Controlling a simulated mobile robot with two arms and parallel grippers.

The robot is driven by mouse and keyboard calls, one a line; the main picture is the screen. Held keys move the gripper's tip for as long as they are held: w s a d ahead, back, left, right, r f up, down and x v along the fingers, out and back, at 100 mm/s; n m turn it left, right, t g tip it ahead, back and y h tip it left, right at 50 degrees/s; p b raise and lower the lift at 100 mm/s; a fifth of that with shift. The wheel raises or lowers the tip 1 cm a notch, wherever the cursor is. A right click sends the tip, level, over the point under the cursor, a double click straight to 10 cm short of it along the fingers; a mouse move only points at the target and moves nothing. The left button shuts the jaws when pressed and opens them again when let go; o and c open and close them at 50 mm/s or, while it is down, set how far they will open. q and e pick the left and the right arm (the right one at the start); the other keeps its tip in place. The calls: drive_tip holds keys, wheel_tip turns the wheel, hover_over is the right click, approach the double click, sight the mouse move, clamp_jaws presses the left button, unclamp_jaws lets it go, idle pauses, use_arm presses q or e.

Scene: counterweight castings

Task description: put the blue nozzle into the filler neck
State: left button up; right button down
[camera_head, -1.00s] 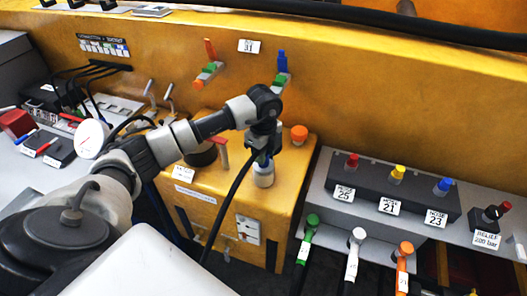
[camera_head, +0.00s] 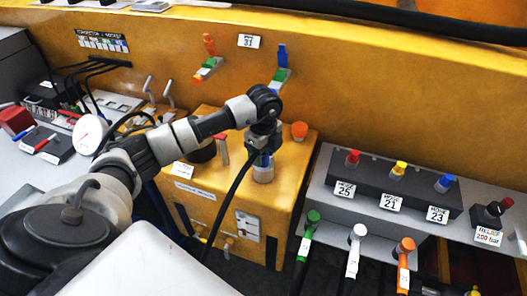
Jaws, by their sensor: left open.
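My left gripper (camera_head: 262,143) points down over the yellow tank box and is open. A small blue part, the blue nozzle (camera_head: 262,159), shows just under and between its fingers. A black hose runs from it down to the left across the box front. A pale round filler neck (camera_head: 263,175) stands on the box top directly below. The nozzle's lower end meets or overlaps the top of the neck; the fingers hide part of it, so I cannot tell how deep it sits. My right gripper is not in view.
An orange cap (camera_head: 299,131) and a red-handled part (camera_head: 222,148) stand on the box beside my arm. A dark block with red, yellow and blue knobs (camera_head: 393,185) lies on the right shelf. Green, white and orange hose ends hang below. A yellow wall (camera_head: 400,110) closes the back.

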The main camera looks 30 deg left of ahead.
use_arm(q)
wheel_tip(320, 180, up, 10)
drive_tip(key=b, duration=0.2)
drive_tip(key=shift+b, duration=0.35)
drive_tip(key=shift+r, duration=0.45)
